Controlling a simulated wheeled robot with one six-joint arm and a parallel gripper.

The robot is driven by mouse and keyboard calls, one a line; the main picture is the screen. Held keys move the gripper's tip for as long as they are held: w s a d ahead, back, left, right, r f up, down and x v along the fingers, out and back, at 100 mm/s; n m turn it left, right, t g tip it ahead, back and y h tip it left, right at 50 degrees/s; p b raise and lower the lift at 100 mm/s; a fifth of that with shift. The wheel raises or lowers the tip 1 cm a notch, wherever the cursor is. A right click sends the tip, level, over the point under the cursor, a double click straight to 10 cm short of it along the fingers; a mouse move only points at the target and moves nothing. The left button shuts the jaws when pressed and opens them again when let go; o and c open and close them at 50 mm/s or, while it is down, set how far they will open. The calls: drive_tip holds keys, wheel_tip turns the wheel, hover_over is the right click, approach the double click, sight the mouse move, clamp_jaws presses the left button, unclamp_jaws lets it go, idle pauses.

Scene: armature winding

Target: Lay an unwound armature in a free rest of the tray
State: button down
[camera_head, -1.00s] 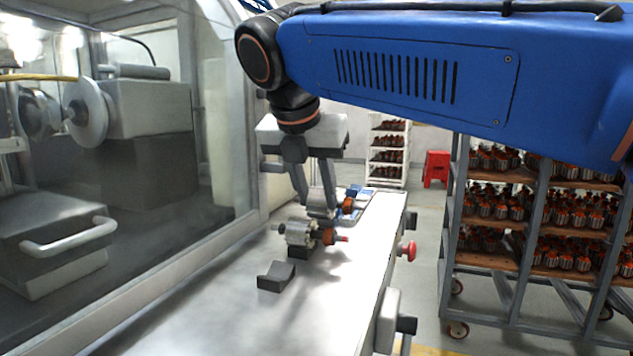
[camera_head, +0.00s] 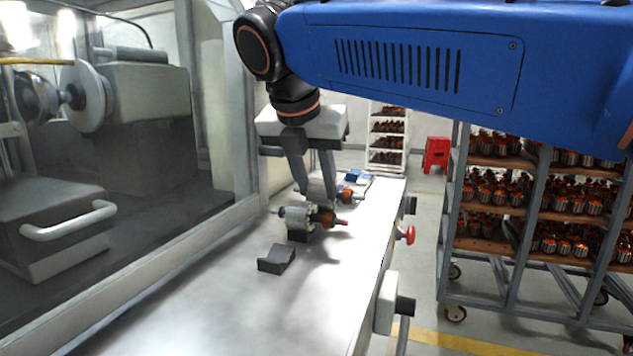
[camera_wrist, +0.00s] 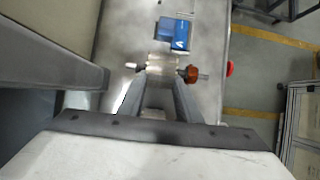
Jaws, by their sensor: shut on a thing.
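My gripper (camera_head: 322,195) is shut on an armature, with its fingers on both sides of the pale core. The held armature (camera_wrist: 162,66) lies crosswise, its coppery-orange end at the right in the wrist view; that orange end shows in the head view (camera_head: 346,193). Another black rest (camera_head: 276,260) in front is empty. Both stand on the long pale tray top (camera_head: 230,310). I cannot tell the held armature's height above it.
Blue items (camera_wrist: 175,34) lie beyond the gripper. A glazed machine enclosure (camera_head: 110,140) runs along the left. A red knob (camera_head: 406,234) juts from the right edge. Racks of armatures (camera_head: 530,205) stand at the right. The near part of the top is clear.

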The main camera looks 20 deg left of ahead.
drive_tip(key=shift+f, duration=0.1)
drive_tip(key=c, duration=1.2)
unclamp_jaws()
drive_tip(key=v, duration=1.7)
drive_tip(key=shift+s, duration=0.15)
